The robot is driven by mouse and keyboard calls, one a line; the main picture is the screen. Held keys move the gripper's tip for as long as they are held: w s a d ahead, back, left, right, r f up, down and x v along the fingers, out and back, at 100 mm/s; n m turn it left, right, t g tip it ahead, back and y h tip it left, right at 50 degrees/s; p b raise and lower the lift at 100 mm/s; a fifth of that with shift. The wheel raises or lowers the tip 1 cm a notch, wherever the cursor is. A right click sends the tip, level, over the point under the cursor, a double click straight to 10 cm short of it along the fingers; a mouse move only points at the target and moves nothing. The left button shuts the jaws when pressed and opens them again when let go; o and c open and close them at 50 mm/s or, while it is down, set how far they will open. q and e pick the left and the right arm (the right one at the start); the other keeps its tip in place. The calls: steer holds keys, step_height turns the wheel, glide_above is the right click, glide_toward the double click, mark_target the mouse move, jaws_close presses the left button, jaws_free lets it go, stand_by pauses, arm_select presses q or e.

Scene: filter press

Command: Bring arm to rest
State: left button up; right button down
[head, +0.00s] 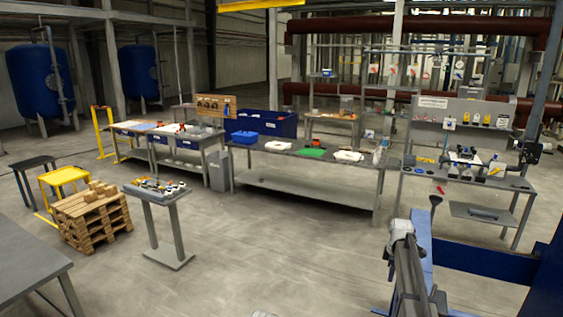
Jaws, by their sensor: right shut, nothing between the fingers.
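My right arm comes up from the bottom edge, right of centre, as grey links in front of a blue frame. My right gripper (401,232) is at its upper end, small and partly merged with the arm in this view. It is shut and empty, and it appears apart from the benches behind it. My left gripper does not show. A small pale bit at the bottom edge is too cut off to identify.
A blue frame (490,262) stands close at right. A long workbench (300,180) and an equipment bench (470,184) stand behind. A pedestal stand (165,225), a pallet (92,220) and a grey table (25,268) are left. The central floor (280,255) is clear.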

steer(key=s+a+f+m+g+b, duration=0.1)
steer(key=s+a+f+m+b, duration=0.1)
steer(key=s+a+f+b, duration=0.5)
steer(key=s+a+f+m+b, duration=0.2)
steer(key=s+a+f+b, duration=0.1)
steer(key=s+a, duration=0.8)
steer(key=s+a+f+m+g+b, duration=0.1)
steer(key=s+a+f+m+b, duration=0.1)
steer(key=s+a+f+b, duration=0.5)
steer(key=s+a+f+m+b, duration=0.2)
steer(key=s+a, duration=0.6)
steer(key=s, duration=0.5)
steer(key=shift+a+f+m+b, duration=0.15)
steer(key=shift+f+m+b, duration=0.2)
steer(key=shift+f+m, duration=0.2)
